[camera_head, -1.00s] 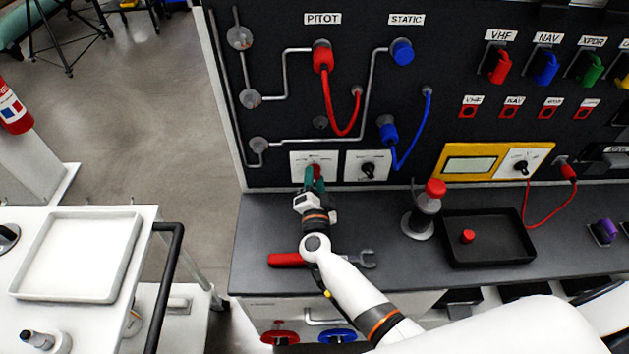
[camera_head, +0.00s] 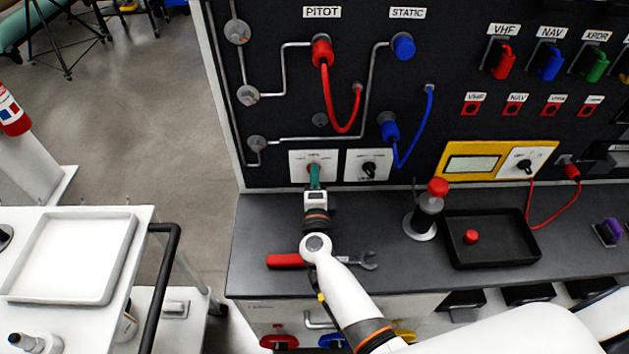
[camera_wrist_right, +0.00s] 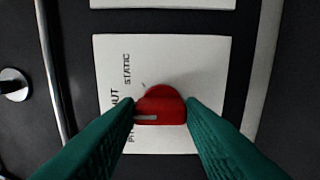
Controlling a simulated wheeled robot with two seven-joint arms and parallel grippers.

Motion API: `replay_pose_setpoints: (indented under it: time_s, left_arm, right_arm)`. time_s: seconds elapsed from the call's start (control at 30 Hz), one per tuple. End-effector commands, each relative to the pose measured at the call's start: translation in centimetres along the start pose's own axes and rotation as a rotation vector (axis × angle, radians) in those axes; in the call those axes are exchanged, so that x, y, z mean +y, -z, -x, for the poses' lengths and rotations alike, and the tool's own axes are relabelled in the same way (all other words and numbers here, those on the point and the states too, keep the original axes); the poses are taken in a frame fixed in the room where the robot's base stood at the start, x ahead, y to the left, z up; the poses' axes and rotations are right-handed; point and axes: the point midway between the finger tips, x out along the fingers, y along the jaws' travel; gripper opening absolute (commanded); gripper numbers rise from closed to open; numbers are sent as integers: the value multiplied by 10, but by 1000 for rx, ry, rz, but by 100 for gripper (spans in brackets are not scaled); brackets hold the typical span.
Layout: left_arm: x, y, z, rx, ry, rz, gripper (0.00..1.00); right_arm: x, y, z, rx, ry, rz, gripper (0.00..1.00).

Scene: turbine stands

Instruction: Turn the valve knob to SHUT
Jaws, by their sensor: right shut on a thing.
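The red valve knob (camera_wrist_right: 160,104) sits on a white plate (camera_wrist_right: 209,68) marked STATIC, SHUT and PITOT, with some lettering partly covered. My right gripper (camera_wrist_right: 160,112) has its green fingers on both sides of the knob, shut on it. The knob's white line lies towards the lettered side, near SHUT and PITOT; its exact mark is hard to tell. In the head view, my right gripper (camera_head: 314,170) reaches the white plate (camera_head: 330,170) under the PITOT lines and hides most of the knob. My left gripper is not in view.
A second plate with a black knob (camera_head: 369,169) is just right. Below on the bench lie a red-handled wrench (camera_head: 287,260), a red-topped stand (camera_head: 428,214) and a black tray (camera_head: 490,253). Red (camera_head: 339,100) and blue hoses (camera_head: 418,135) hang above.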

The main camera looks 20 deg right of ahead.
Motion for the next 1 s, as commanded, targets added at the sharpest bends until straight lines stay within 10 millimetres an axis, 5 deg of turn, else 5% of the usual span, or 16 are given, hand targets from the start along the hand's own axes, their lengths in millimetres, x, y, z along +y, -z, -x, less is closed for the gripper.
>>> replay_pose_setpoints:
  time_s: [0.43, 0.47, 0.57, 1.0]
  left_arm:
    - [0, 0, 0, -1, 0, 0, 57]
    - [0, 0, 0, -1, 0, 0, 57]
    - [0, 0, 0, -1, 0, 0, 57]
    - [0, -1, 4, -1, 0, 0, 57]
  right_arm:
    - [-1, 0, 0, 0, 3, -11, 13]
    - [-1, 0, 0, 0, 3, -10, 39]
    - [-1, 0, 0, 0, 2, -10, 55]
    - [0, 0, 12, 1, 3, -10, 57]
